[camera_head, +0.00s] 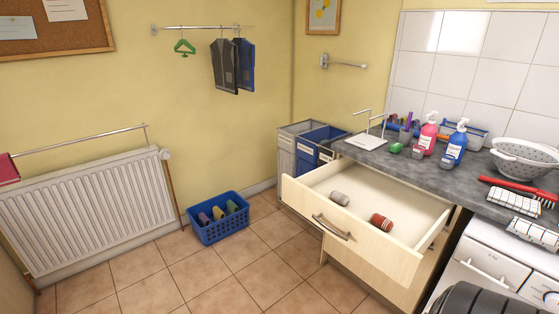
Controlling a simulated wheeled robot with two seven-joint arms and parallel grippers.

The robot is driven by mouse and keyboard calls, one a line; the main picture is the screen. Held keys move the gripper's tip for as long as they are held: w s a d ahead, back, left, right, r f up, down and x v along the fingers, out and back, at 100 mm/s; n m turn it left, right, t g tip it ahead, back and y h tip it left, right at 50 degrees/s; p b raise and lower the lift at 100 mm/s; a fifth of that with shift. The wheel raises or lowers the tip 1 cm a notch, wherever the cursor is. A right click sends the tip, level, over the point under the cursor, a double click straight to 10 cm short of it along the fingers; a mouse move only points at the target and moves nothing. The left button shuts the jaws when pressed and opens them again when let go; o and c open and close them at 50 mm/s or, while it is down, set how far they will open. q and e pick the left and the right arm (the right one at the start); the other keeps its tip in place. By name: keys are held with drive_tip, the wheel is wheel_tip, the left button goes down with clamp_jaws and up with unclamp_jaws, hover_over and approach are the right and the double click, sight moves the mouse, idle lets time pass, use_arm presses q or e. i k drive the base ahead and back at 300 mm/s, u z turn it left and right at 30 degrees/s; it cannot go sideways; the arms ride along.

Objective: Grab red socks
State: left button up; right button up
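A red rolled bundle with a pale band (381,222), which looks like the red socks, lies in the open drawer (335,229) near its front wall. A grey rolled bundle (340,198) lies in the same drawer, to the left of the red one and apart from it. The drawer is pulled out under the grey counter, and its floor is otherwise bare. Neither of my grippers shows in the head view, so nothing is seen touching the red bundle.
A grey counter (465,182) holds pink and blue bottles, a colander (525,160) and a red brush (519,190). A white appliance (490,255) stands right of the drawer. A blue basket (218,231) with coloured items sits on the floor. The tiled floor in front is clear.

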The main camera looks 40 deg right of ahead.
sight(385, 225)
drive_tip(key=i, duration=2.9)
drive_tip(key=z, duration=4.8)
